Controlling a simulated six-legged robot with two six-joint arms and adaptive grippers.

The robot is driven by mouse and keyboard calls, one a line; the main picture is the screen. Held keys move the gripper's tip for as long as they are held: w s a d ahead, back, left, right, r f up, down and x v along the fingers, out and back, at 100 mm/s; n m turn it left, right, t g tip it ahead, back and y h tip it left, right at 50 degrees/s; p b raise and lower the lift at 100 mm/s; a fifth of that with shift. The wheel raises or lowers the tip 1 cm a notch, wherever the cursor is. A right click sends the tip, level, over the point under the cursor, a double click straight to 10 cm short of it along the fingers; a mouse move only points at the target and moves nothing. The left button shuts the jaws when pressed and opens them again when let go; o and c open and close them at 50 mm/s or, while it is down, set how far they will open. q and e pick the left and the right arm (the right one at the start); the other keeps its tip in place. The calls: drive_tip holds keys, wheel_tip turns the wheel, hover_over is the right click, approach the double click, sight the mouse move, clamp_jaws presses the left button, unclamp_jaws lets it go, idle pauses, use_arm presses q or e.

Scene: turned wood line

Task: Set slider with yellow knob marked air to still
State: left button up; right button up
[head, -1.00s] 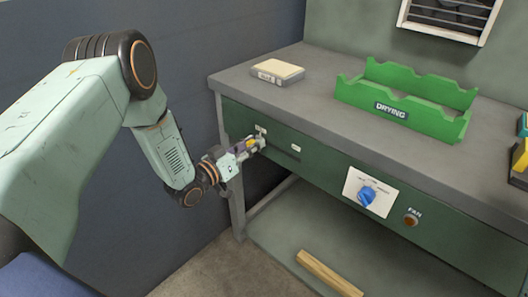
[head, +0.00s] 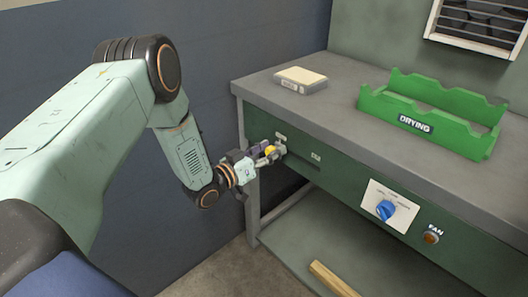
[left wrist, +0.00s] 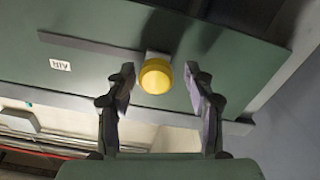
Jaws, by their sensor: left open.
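The yellow slider knob (head: 270,150) is on the green front panel of the bench, near the left end of its slot in the head view. It also shows in the left wrist view (left wrist: 155,76), at one end of a dark slot (left wrist: 90,42). A white label (left wrist: 60,65) reading AIR, upside down, sits beside the slot. My left gripper (left wrist: 157,78) is open, with one finger on each side of the knob and visible gaps between. In the head view the left gripper (head: 268,153) partly hides the knob. My right gripper is not in view.
A blue rotary knob (head: 385,209) on a white plate and an orange FAN button (head: 431,238) are farther right on the panel. On the bench top (head: 345,115) are a pale block (head: 300,79) and a green DRYING rack (head: 430,115). A wooden bar (head: 333,279) lies below.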

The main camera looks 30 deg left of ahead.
use_arm(q)
drive_tip(key=v, duration=1.1)
drive_tip(key=shift+s, duration=0.4)
drive_tip(key=shift+a, duration=0.1)
drive_tip(key=s+d+f+n+g+y, duration=0.4)
drive_tip(key=s+f+g, duration=0.6)
drive_tip(key=f, duration=0.5)
drive_tip(key=s+d+f+m+g+y, duration=0.1)
drive_tip(key=s+d+g, duration=0.1)
drive_tip(key=s, duration=0.8)
drive_tip(key=s+d+f+m+g+y, duration=0.1)
drive_tip(key=s+d+g, duration=0.2)
drive_tip(key=s, duration=0.8)
drive_tip(key=shift+s+f+m+g, duration=0.3)
drive_tip(key=shift+f+g, duration=0.05)
drive_tip(key=shift+g, duration=0.65)
drive_tip(key=shift+d, duration=0.1)
